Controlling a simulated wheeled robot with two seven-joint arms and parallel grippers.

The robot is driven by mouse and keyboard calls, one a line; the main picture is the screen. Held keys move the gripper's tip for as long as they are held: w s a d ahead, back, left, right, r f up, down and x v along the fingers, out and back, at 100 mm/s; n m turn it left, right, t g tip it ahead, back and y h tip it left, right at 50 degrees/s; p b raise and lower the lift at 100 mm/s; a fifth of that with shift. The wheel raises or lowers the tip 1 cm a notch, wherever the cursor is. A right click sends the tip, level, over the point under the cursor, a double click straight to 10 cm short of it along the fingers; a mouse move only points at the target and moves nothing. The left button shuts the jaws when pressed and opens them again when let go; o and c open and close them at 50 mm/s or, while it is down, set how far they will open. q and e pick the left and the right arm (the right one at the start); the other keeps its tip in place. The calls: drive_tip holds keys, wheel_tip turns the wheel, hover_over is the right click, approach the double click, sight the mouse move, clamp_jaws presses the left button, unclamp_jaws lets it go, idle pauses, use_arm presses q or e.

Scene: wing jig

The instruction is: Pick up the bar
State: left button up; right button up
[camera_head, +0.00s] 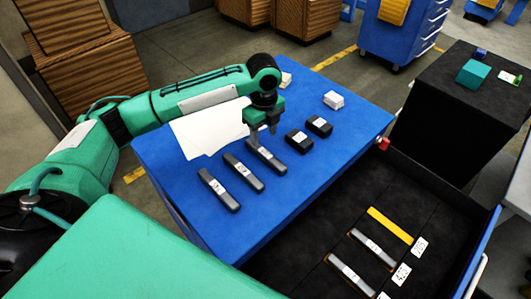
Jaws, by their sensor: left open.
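Several grey bars with white labels lie on the blue table top (285,206). One bar (219,190) is at the left, one bar (244,174) is in the middle, and one bar (267,157) is at the right. My left gripper (264,136) points down over the upper end of the right bar, with its fingers open. I cannot tell whether the fingers touch it. More grey bars, one upper (372,247) and one lower (350,274), lie in slots of the black drawer tray beside a yellow strip (390,226). My right gripper does not show.
Two short black blocks (299,141) (320,126) lie right of the gripper. A white block (333,100) and white paper (207,130) are on the table. A black cabinet (450,120) holding a teal box (473,74) stands at the right. The table's front area is clear.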

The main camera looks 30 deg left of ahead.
sight(265, 153)
use_arm(q)
drive_tip(key=shift+w+f, duration=0.1)
drive_tip(key=shift+f, duration=0.7)
drive_tip(key=shift+a+f, duration=0.1)
drive_tip(key=shift+f, duration=0.25)
drive_tip(key=shift+f+p, duration=0.3)
drive_tip(key=shift+f, duration=0.2)
drive_tip(key=f, duration=0.2)
drive_tip(key=f+p, duration=0.1)
drive_tip(key=shift+d+f, duration=0.3)
drive_tip(key=shift+f, duration=0.35)
drive_tip(key=shift+c, duration=0.2)
clamp_jaws()
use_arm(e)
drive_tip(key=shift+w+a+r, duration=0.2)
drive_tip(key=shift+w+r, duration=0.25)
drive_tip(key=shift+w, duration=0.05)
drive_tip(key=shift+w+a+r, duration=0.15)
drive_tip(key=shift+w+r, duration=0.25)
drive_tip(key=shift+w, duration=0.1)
